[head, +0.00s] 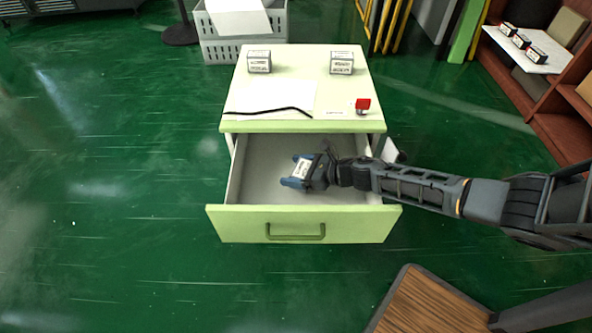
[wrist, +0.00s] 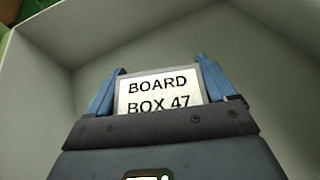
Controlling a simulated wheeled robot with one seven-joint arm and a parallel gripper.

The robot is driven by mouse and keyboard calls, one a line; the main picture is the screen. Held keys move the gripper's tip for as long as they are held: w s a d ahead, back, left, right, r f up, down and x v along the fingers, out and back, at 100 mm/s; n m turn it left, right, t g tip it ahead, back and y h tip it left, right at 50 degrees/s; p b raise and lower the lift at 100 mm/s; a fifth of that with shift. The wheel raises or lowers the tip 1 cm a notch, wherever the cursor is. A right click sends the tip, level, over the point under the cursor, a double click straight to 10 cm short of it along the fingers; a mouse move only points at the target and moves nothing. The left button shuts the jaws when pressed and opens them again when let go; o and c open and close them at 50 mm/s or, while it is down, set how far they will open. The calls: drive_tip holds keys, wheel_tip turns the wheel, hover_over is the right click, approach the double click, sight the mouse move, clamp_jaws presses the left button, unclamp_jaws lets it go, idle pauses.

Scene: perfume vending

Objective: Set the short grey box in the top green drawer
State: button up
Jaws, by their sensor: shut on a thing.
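The top green drawer (head: 343,222) is pulled open, and its grey inside is bare apart from my gripper and what it holds. My gripper (head: 297,174) is inside the drawer's opening, a little left of its middle. It is shut on the short grey box (head: 301,168), which has a white label. In the wrist view the box (wrist: 158,90) sits between the two blue fingers, and its label reads "BOARD BOX 47". Its lower part is hidden by my gripper. I cannot tell whether the box touches the drawer floor.
On the cabinet top (head: 346,92) stand two small labelled boxes (head: 259,61) (head: 341,63), a paper sheet, a black cable and a red item (head: 362,104). A shelf (head: 530,52) stands at right, and a wooden-topped stool (head: 430,305) at the front. The floor at left is clear.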

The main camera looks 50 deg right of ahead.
drive_tip(key=shift+f+b, duration=0.6)
drive_tip(key=shift+b, duration=0.2)
drive_tip(key=o, duration=1)
drive_tip(key=shift+c, duration=0.2)
drive_tip(key=shift+r, duration=0.1)
drive_tip(key=r+p, duration=0.1)
drive_tip(key=p, duration=0.1)
drive_tip(key=shift+r+p, duration=0.35)
drive_tip(key=shift+r, duration=0.05)
drive_tip(key=p+v, duration=0.2)
drive_tip(key=v, duration=0.9)
drive_tip(key=shift+s, duration=0.4)
drive_tip(key=shift+d+f, duration=0.1)
